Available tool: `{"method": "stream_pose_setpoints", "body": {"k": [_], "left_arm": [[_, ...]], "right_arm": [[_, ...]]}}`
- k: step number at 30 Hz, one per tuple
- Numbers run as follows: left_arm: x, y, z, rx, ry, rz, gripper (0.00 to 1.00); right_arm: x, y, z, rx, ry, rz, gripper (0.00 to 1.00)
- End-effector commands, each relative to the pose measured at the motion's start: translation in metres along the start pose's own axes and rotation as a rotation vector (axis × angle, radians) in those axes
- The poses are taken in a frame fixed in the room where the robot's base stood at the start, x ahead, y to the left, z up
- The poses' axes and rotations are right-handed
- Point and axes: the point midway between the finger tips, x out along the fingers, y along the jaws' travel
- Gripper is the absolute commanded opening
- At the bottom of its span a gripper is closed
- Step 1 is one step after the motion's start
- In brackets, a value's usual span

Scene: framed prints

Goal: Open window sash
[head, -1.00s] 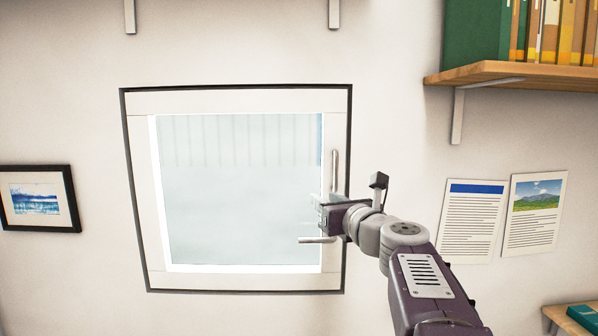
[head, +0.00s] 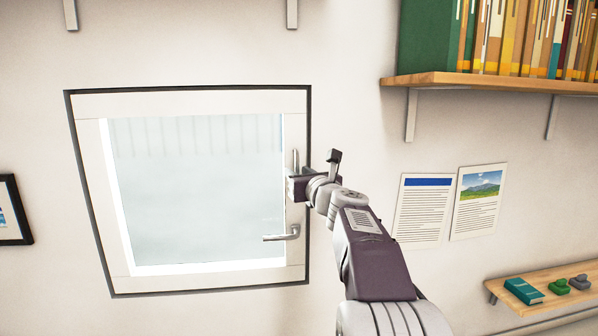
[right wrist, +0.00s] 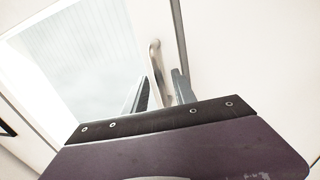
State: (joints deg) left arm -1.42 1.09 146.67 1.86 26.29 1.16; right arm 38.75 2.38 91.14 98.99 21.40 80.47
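The white window sash (head: 96,200) with its pale glass sits in a dark-edged frame, and I see no clear gap around it. A silver lever handle (head: 282,236) on its right side points left, level. A vertical pull bar (head: 295,157) is above the lever; it also shows in the right wrist view (right wrist: 155,62). My right gripper (head: 293,182) is at the lower part of the bar. In the right wrist view its fingers (right wrist: 162,92) are apart on either side of the bar, with gaps showing. The bar's lower end is hidden by the gripper. My left gripper is out of view.
A wooden shelf with books (head: 470,82) juts out at the upper right. A lower shelf (head: 500,293) holds a teal book and small objects. Two printed sheets (head: 450,205) and a framed picture (head: 12,212) hang on the wall.

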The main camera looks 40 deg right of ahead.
Motion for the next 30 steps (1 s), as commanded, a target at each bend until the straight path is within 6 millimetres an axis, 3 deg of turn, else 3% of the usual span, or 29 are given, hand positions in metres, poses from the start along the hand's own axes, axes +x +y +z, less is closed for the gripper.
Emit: {"method": "stream_pose_setpoints", "body": {"k": [5,9,30], "left_arm": [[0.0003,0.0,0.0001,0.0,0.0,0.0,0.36],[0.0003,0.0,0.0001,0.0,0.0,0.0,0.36],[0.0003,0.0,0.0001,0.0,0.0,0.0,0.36]], "right_arm": [[0.0,0.0,-0.0001,0.0,0.0,0.0,0.32],[-0.0001,0.0,-0.0002,0.0,0.0,0.0,0.0],[-0.0002,0.0,-0.0003,0.001,0.0,0.0,0.0]]}}
